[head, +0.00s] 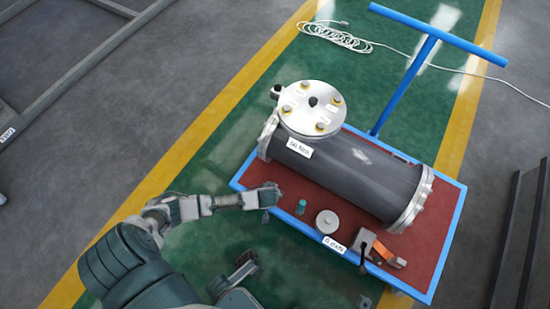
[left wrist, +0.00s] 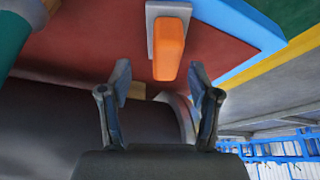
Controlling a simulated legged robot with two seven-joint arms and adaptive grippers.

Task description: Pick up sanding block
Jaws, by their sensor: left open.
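The sanding block, an orange grip on a grey plate, lies on the red tray top near its front right edge in the head view (head: 384,252). It also shows in the left wrist view (left wrist: 168,52), ahead of the fingertips. My left gripper (head: 270,196) is over the tray's left front edge, well to the left of the block. In the left wrist view my left gripper (left wrist: 160,88) is open with nothing between its fingers.
A dark flanged shell (head: 350,170) fills the back of the blue-edged cart (head: 446,249). A small teal item (head: 301,207), a grey round disc (head: 327,221) and a grey-brown block (head: 367,240) stand between gripper and sanding block. A blue handle (head: 405,85) rises behind.

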